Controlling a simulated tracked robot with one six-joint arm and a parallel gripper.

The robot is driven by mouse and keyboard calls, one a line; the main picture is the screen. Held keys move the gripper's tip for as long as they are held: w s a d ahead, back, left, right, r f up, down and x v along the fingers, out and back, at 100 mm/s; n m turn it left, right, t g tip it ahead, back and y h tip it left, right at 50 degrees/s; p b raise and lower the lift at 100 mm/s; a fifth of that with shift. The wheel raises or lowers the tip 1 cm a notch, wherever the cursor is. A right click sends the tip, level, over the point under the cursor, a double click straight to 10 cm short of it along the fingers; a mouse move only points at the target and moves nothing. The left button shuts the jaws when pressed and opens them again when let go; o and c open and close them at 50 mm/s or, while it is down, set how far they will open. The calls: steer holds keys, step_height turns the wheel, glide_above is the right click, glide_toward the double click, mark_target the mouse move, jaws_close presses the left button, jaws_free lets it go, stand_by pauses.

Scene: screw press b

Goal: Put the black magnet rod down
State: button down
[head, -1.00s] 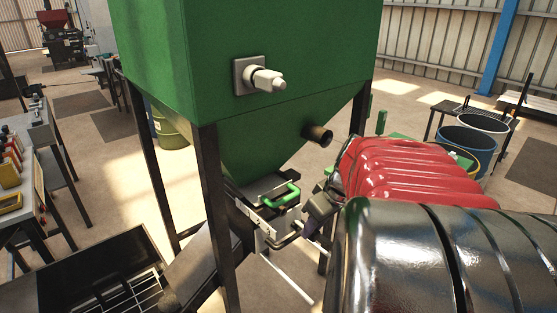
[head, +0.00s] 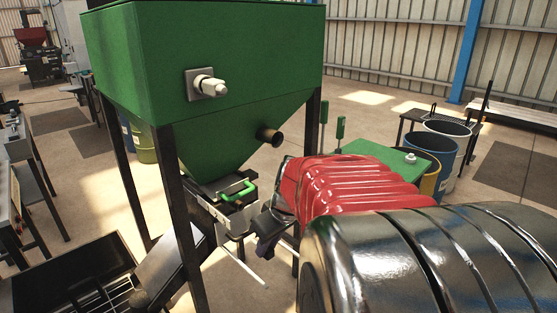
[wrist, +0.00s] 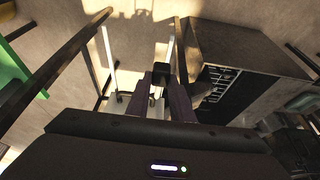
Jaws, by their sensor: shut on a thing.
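My gripper (wrist: 164,82) has its two dark purple fingers shut on the black magnet rod. The rod's black end (wrist: 161,72) shows between the fingertips in the wrist view. A pale straight bar (wrist: 171,45) runs on beyond it, and I cannot tell for sure that it is part of the same rod. In the head view my gripper (head: 268,238) is beside the magnet housing with a green handle (head: 237,190), under the green hopper (head: 205,90). My red and black arm hides much of the held rod there.
A green-topped table (head: 385,158) stands behind my arm at the right. A blue drum (head: 440,152) is beyond it. The hopper's dark legs (head: 180,215) stand close to the gripper. A dark tray with a grid (head: 75,275) is at lower left.

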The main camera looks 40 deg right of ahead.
steer(key=w+a+f, duration=0.2)
steer(key=w+a, duration=0.6)
steer(key=a, duration=0.3)
steer(key=w+a+f, duration=0.3)
steer(key=w+a, duration=0.6)
steer(key=a, duration=0.2)
steer(key=shift+a+f, duration=0.25)
steer(key=shift+s, duration=0.1)
